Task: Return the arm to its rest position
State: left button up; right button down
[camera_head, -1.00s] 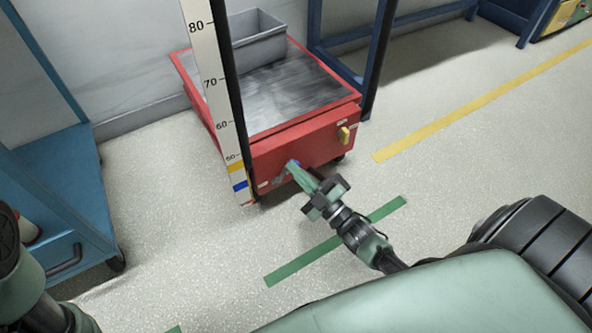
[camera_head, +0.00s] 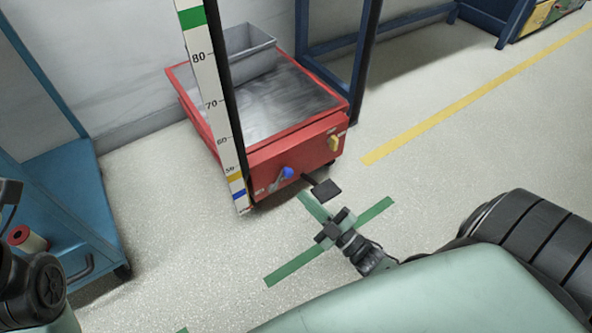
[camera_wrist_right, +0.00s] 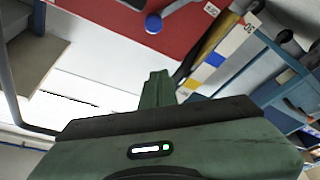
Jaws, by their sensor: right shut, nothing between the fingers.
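My right gripper (camera_head: 313,207) is shut and empty. It points at the red cart from low in front, with floor and a green floor stripe around it in the head view. In the right wrist view its closed green fingers (camera_wrist_right: 157,90) stand upright. A lever with a blue knob (camera_head: 287,173) is on the cart's red front, beyond and apart from the fingers; the knob also shows in the wrist view (camera_wrist_right: 153,23). Dark links of my left arm show at the left edge; its fingers cannot be made out.
The red cart (camera_head: 262,165) carries a grey bin (camera_head: 250,52). A black pedal (camera_head: 326,188) sticks out low, close to my right gripper. A scaled post (camera_head: 205,80) stands at the cart's left corner. A blue cabinet (camera_head: 60,190) is at left. Floor at right is clear.

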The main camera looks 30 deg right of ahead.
jog(key=shift+s+f, duration=0.1)
jog(key=shift+s, duration=0.25)
dwell(0.3)
